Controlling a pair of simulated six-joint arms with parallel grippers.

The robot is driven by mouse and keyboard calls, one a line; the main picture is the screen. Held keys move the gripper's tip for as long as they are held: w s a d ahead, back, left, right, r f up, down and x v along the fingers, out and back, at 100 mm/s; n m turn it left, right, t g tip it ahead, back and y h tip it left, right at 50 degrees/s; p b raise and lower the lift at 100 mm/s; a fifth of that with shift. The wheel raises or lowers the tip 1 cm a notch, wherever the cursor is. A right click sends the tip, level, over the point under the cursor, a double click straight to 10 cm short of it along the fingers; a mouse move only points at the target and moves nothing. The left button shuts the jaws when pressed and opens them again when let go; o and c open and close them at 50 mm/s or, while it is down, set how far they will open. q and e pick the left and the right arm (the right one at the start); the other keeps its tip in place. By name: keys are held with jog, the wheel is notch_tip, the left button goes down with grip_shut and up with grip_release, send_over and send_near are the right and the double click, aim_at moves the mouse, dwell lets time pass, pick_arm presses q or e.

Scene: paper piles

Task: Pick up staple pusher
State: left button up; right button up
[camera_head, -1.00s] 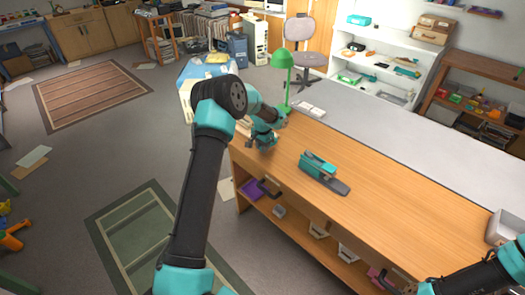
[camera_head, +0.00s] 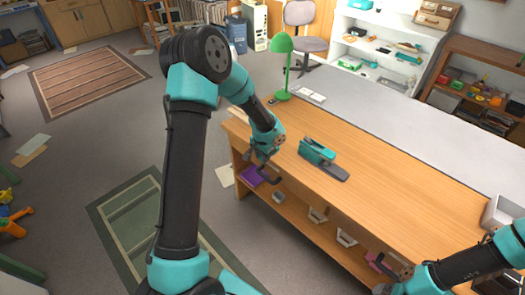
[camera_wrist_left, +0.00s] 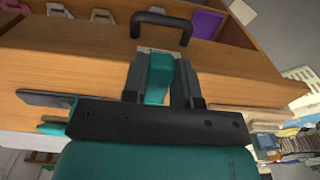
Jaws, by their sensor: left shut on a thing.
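A teal stapler (camera_head: 318,153) with a dark base lies on the wooden workbench (camera_head: 400,200); it shows partly at the left of the left wrist view (camera_wrist_left: 50,98). My left gripper (camera_head: 262,158) is at the bench's front left edge, left of the stapler and apart from it. In the left wrist view its fingers (camera_wrist_left: 157,75) are shut on a small teal piece (camera_wrist_left: 157,82), which I take to be the staple pusher. The fingers hide part of it. My right gripper (camera_head: 393,270) is at the lower right by the bench front; its jaws are unclear.
A dark drawer handle (camera_head: 268,176) sticks out just below my left gripper; it also shows ahead of the fingers in the wrist view (camera_wrist_left: 162,20). A green lamp (camera_head: 284,68) stands at the bench's far left corner. A pale box (camera_head: 503,212) is at the right. The bench middle is clear.

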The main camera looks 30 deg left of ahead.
dwell(0.8)
pick_arm(q)
jog(key=w+a+m, duration=0.1)
jog(key=w+m, duration=0.2)
jog(key=w+a+m, duration=0.1)
jog(key=w+m, duration=0.2)
jog(key=w, duration=0.1)
jog(key=w+a+m, duration=0.1)
jog(key=w+m, duration=0.1)
jog(key=w, duration=0.1)
jog(key=shift+w+r+m, duration=0.25)
jog(key=shift+w+m, duration=0.05)
jog(key=shift+m, duration=0.1)
jog(key=w+m, duration=0.1)
jog(key=w, duration=0.1)
jog(key=w+a+m, duration=0.1)
jog(key=w+m, duration=0.2)
jog(key=w, duration=0.1)
jog(key=shift+a+r+m, duration=0.15)
jog(key=shift+a+m, duration=0.1)
jog(key=shift+m, duration=0.15)
jog(key=shift+w+a+r+m, duration=0.1)
jog(key=shift+w+a+m, duration=0.15)
jog(key=shift+w+m, duration=0.55)
jog(key=shift+w+a+m, duration=0.3)
jog(key=shift+w+m, duration=0.35)
jog(key=shift+w, duration=0.25)
jog(key=shift+w+a+r+m, duration=0.1)
jog(key=shift+w+a+m, duration=0.15)
jog(key=shift+w+m, duration=0.55)
